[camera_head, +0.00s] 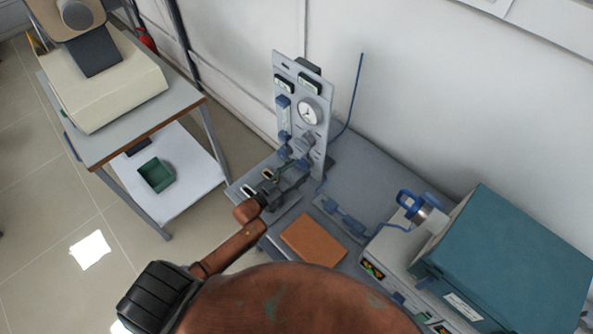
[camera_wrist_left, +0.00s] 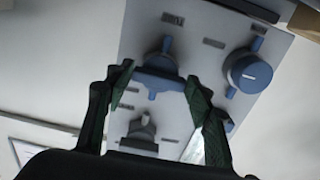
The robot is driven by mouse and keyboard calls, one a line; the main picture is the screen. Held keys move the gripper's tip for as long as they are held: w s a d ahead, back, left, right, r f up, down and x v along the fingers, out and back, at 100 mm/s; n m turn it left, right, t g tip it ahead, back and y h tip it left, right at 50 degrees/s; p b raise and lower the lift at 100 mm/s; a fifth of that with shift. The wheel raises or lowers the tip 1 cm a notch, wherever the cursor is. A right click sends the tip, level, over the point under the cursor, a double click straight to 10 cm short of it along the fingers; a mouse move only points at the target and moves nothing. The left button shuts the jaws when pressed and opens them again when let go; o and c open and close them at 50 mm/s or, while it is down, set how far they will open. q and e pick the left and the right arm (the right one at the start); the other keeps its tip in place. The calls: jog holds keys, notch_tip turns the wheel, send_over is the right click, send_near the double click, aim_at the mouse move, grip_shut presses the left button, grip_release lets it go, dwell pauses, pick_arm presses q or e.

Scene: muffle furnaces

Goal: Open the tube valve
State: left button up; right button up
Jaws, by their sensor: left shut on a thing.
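The grey upright gas panel (camera_head: 318,113) stands at the back of the bench, with a round gauge, a blue flow tube and valves near its lower part. In the left wrist view, a blue tube valve (camera_wrist_left: 158,68) with a handle lies between the two dark green fingers of my left gripper (camera_wrist_left: 160,80). The left gripper (camera_head: 288,172) is shut on this valve at the panel's lower front. A round blue knob (camera_wrist_left: 248,71) is beside it, and a smaller grey valve (camera_wrist_left: 141,131) is nearby. The arm and gripper partly hide the valve in the head view. My right gripper is not in view.
A brown-orange slab (camera_head: 314,238) lies on the grey bench (camera_head: 350,175). A teal furnace (camera_head: 515,255) stands at the right, with a blue-handled fitting (camera_head: 415,207) beside it. A side table (camera_head: 180,112) at the left holds a beige device (camera_head: 105,85); a green tray (camera_head: 156,175) is below.

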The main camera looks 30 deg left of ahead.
pick_arm(q)
jog(key=shift+m, duration=0.3)
jog(key=m+b, duration=0.1)
jog(key=m, duration=1.1)
jog(key=shift+a+m+b, duration=0.2)
jog(key=shift+m+b, duration=0.1)
jog(key=shift+b, duration=0.1)
jog(key=shift+r+m+b, duration=0.15)
jog(key=shift+m+b, duration=0.8)
jog(key=shift+m, duration=1.35)
jog(key=o, duration=1.2)
jog(key=shift+c, duration=0.2)
jog(key=v, duration=1.2)
